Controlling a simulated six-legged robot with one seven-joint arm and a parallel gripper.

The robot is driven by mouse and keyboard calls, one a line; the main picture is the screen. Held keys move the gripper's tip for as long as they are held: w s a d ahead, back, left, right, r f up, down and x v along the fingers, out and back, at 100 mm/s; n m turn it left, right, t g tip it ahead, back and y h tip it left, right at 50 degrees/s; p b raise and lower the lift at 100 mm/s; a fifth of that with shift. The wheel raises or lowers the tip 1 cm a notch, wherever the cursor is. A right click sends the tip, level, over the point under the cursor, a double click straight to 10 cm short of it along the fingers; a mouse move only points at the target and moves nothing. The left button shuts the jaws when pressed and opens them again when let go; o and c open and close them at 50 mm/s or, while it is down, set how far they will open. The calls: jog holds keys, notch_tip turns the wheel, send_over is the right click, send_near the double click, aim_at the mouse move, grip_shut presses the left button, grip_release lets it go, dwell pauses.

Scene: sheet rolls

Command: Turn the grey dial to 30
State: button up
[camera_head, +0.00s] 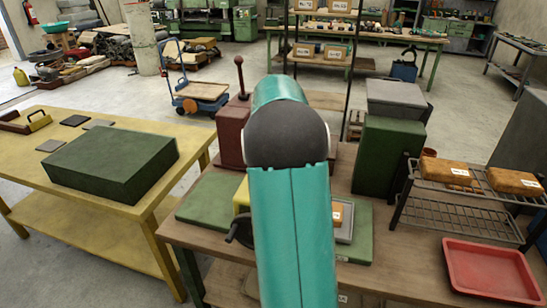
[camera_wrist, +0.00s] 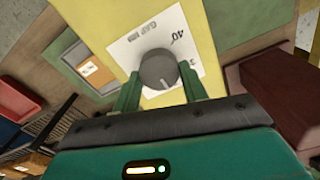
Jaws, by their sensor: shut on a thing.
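The grey dial (camera_wrist: 157,68) is round, with a pale pointer line that points down and slightly right in the wrist view. It sits on a white scale plate (camera_wrist: 128,50) marked "GAP MM", with a 40 up and to the right of the dial. The plate is on a yellow face (camera_wrist: 115,22); the yellow body (camera_head: 241,196) shows only in part in the head view, behind my arm. My gripper (camera_wrist: 158,84) is shut on the dial, one green finger on each side. My arm hides the gripper and dial in the head view. Fingers and jaw cover the lower scale.
A dark red block (camera_head: 231,130) with a lever stands beside the yellow body. A green box (camera_head: 385,155), a wire rack (camera_head: 460,205) and a red tray (camera_head: 490,270) are to the right. A yellow table (camera_head: 40,175) with a dark green slab (camera_head: 112,162) is at left.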

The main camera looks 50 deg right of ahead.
jog(key=shift+r+m, duration=0.1)
jog(key=shift+m, duration=0.2)
jog(key=o, duration=1)
notch_tip(320, 180, up, 14)
dwell(0.6)
